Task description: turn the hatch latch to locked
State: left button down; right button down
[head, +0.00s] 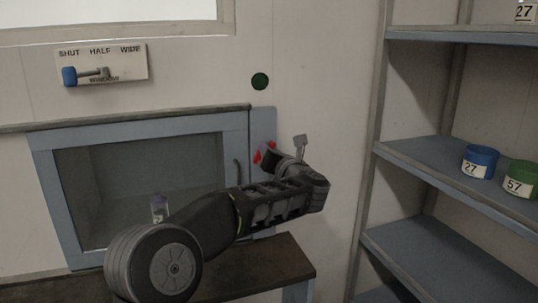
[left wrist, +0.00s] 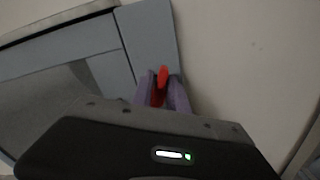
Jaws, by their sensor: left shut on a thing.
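The hatch (head: 42,165) is a blue-grey frame around a dark pane in the wall, with a bar handle (head: 238,172) on its right side. The red latch (head: 258,158) is on the blue-grey strip right of the hatch. In the left wrist view the red latch (left wrist: 163,74) stands between the purple fingers of my left gripper (left wrist: 161,92). My left gripper (head: 265,152) is shut on the latch. Much of the latch is hidden by the gripper, and no lock marking is legible. My right gripper is in neither view.
A panel (head: 128,58) marked SHUT, HALF, WIDE has a blue-knobbed lever at SHUT. Blue (head: 480,161) and green (head: 520,178) tubs stand on the right shelves.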

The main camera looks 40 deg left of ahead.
pick_arm(q)
jog(key=m, duration=0.3)
jog(key=shift+w, duration=0.1)
jog(key=m, duration=0.3)
jog(key=shift+d+m+p, duration=0.1)
jog(key=shift+m+p, duration=0.2)
jog(key=m+p, duration=0.1)
jog(key=m, duration=0.3)
jog(key=shift+f+p, duration=0.15)
jog(key=shift+p, duration=0.15)
jog(key=shift+f+m+p, duration=0.15)
jog(key=shift+m+p, duration=0.25)
jog(key=shift+m, duration=0.8)
jog(key=c, duration=1.5)
grip_release()
jog(key=shift+w, duration=0.1)
jog(key=shift+d, duration=0.1)
